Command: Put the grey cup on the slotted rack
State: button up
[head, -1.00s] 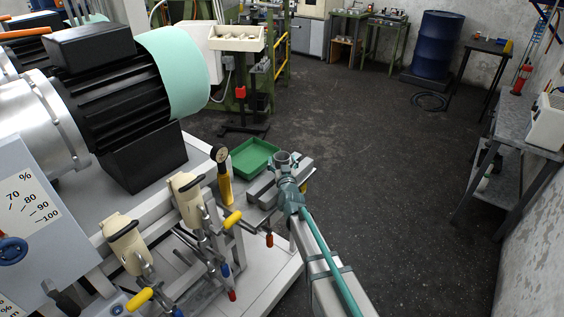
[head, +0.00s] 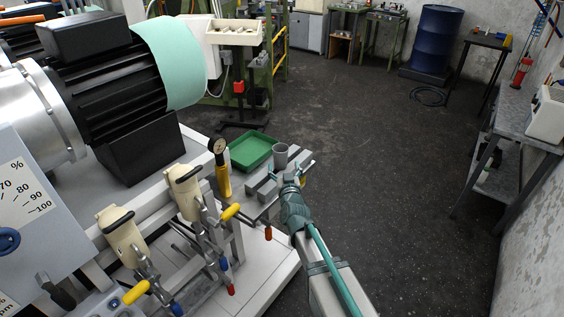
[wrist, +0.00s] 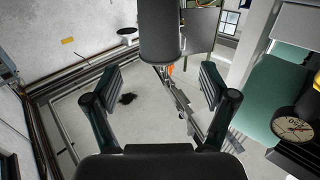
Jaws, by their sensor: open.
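The grey cup (head: 280,153) stands upright at the far right part of the grey slotted rack (head: 262,187) in the head view. Its base is partly hidden by my gripper, so the contact is not fully seen. My gripper (head: 290,172) is open, just on the near side of the cup, apparently clear of it. In the wrist view the two fingers of my gripper (wrist: 160,82) are spread wide with nothing between their tips. A dark grey rounded shape lies beyond them at the top centre; I cannot tell surely whether it is the cup.
A green tray (head: 251,151) lies behind the rack. A large motor (head: 110,80) fills the upper left. Open floor lies to the right.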

jog(key=shift+v, duration=1.55)
jog(key=s+d+f+g+h, duration=0.1)
jog(key=s+d+f+g, duration=0.35)
jog(key=f, duration=0.45)
jog(key=s+d+f+g, duration=0.4)
jog(key=d+f+g, duration=0.1)
jog(key=f, duration=0.4)
jog(key=s+d+f+m+g+h, duration=0.1)
jog(key=s+d+f+g, duration=0.3)
jog(key=s+d, duration=0.3)
jog(key=s+d+f+m+g+h, duration=0.1)
jog(key=s+d+f+g+h, duration=0.25)
jog(key=s, duration=0.55)
jog(key=s+f+g, duration=0.2)
jog(key=s+f, duration=0.4)
jog(key=s, duration=0.3)
jog(key=s+d+f+g+y, duration=0.1)
jog(key=s+f+g, duration=0.2)
jog(key=s+f, duration=0.3)
jog(key=s+f+g, duration=0.2)
jog(key=s+f, duration=0.3)
jog(key=s, duration=0.9)
jog(key=shift+d+f+y, duration=0.15)
jog(key=shift+f+y, duration=0.2)
jog(key=shift+f, duration=0.05)
